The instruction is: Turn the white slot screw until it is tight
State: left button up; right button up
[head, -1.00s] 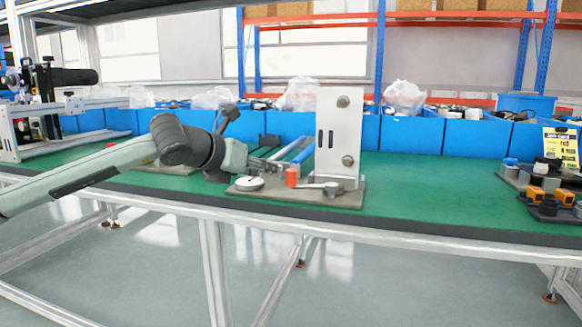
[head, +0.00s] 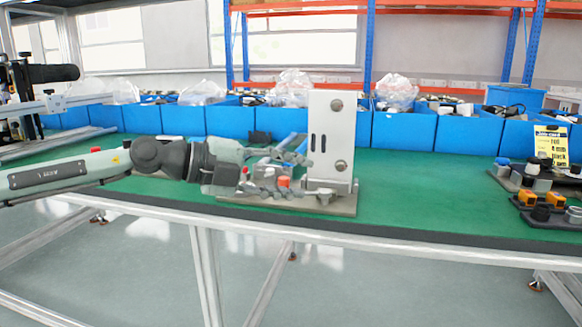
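My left gripper (head: 295,172) reaches in from the left, pointing right over the left half of the fixture's base plate (head: 345,207). Its fingers are spread apart, with nothing clearly held between them. A red-orange cap (head: 283,182) shows between or just behind the fingers. The white upright panel (head: 325,128) stands right of the fingertips, with a round grey knob (head: 336,104) near its top and another (head: 341,166) lower down. The white round piece with a dark mark, visible earlier on the base, is hidden by my gripper. I cannot tell for certain which part is the slot screw. My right gripper is out of view.
Blue bins (head: 400,131) line the back of the green bench (head: 430,190). Black and orange parts (head: 541,205) and a yellow job card (head: 551,143) are at the right. The bench between fixture and these parts is clear.

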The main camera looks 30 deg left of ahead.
pick_arm(q)
jog(key=shift+r+n, duration=0.15)
jog(key=shift+n, duration=0.15)
